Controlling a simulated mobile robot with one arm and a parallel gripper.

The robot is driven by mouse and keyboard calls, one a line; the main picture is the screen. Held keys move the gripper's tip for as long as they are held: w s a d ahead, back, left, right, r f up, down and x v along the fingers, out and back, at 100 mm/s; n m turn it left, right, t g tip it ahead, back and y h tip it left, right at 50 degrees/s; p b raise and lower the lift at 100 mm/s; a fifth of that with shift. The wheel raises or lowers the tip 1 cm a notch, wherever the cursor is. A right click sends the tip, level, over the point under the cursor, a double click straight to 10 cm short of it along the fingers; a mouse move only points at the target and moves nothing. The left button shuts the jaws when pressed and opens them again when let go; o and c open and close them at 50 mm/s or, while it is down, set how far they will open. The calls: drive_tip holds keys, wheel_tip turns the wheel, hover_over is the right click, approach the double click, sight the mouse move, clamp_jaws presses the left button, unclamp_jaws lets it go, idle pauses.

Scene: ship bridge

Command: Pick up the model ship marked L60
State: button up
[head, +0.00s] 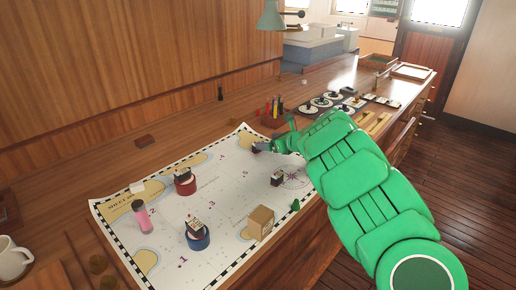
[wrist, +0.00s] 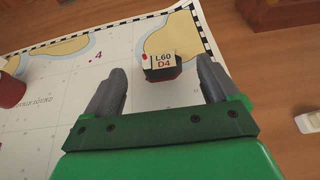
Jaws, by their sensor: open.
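The model ship marked L60 (wrist: 162,68) shows in the wrist view, with a dark hull, a red lower edge and a white top reading L60 and D4. It sits on the chart (wrist: 40,120). My gripper (wrist: 159,77) is open, with one grey finger on each side of the ship's near side and the ship between and slightly beyond the fingertips. I cannot tell whether either finger touches it. In the head view my gripper (head: 264,146) is low over the far right part of the chart, and the ship there is mostly hidden by it.
Other small ships stand on the chart: one on a red base (head: 185,186), one on a blue base (head: 197,241) and a dark one (head: 277,179). A pen rack (head: 271,114) is beyond the chart.

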drive_tip(key=shift+s+f+x, duration=0.1)
drive_tip(key=shift+f+x, duration=0.05)
drive_tip(key=shift+x, duration=1.05)
drive_tip(key=shift+s+f+x, duration=0.1)
drive_tip(key=shift+f+x, duration=0.05)
drive_tip(key=shift+x, duration=1.05)
drive_tip(key=shift+f+x, duration=0.15)
drive_tip(key=shift+x, duration=1.05)
drive_tip(key=c, duration=1)
drive_tip(key=shift+r, duration=0.1)
